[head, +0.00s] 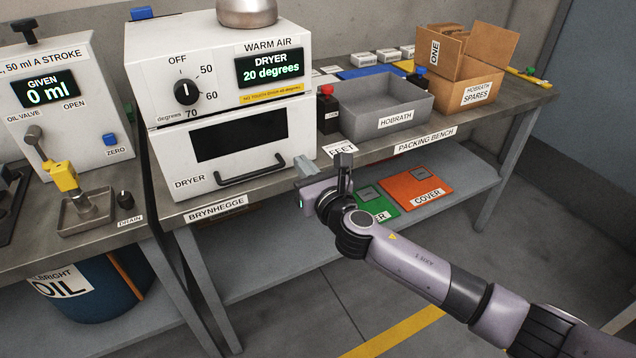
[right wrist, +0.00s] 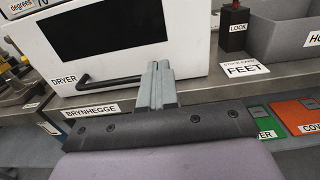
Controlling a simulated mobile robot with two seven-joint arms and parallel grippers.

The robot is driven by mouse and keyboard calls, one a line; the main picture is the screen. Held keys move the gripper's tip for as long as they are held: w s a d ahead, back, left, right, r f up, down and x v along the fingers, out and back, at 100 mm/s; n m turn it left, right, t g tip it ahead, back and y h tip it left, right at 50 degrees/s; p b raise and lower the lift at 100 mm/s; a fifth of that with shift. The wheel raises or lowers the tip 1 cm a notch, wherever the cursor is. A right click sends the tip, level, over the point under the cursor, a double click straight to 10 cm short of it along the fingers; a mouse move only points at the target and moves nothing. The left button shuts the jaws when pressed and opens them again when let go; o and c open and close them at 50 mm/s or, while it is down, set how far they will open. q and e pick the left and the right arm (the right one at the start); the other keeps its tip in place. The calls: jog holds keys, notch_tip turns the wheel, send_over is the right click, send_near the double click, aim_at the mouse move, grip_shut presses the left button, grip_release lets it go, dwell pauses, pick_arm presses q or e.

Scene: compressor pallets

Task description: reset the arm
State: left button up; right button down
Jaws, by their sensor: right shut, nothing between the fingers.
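My right arm comes in from the lower right in the head view. Its gripper (head: 326,164) hangs in front of the bench edge, just right of the dryer's door handle. In the right wrist view the gripper's fingers (right wrist: 158,84) are together with nothing between them. They point toward the bench front, below the dryer door, and look apart from it. My left gripper shows in neither view.
The warm air dryer (head: 222,110) stands on the bench with its door shut. A grey Hobrath bin (head: 396,118) and an open cardboard box (head: 468,92) stand to its right. Green (head: 378,208) and orange (head: 416,190) covers lie on the lower shelf. An oil dispenser (head: 70,120) stands left.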

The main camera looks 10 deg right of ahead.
jog(key=s+d+f+n+g+h, duration=0.1)
jog(key=s+d+f+n+g, duration=0.1)
jog(key=s+d+f+n, duration=0.2)
jog(key=s+d+f+n+g+h, duration=0.1)
jog(key=s+d+f+n, duration=0.4)
jog(key=s+f+n, duration=0.5)
jog(key=s+d+f+n+g+h+p, duration=0.1)
jog(key=s+d+f+n+g, duration=0.2)
jog(key=s+f+n, duration=0.5)
jog(key=s+d+n, duration=0.1)
jog(key=s+n, duration=0.9)
jog(key=n, duration=0.2)
jog(key=shift+s+d+n+g, duration=0.25)
jog(key=shift+d+n+g, duration=0.05)
jog(key=shift+d+g, duration=0.1)
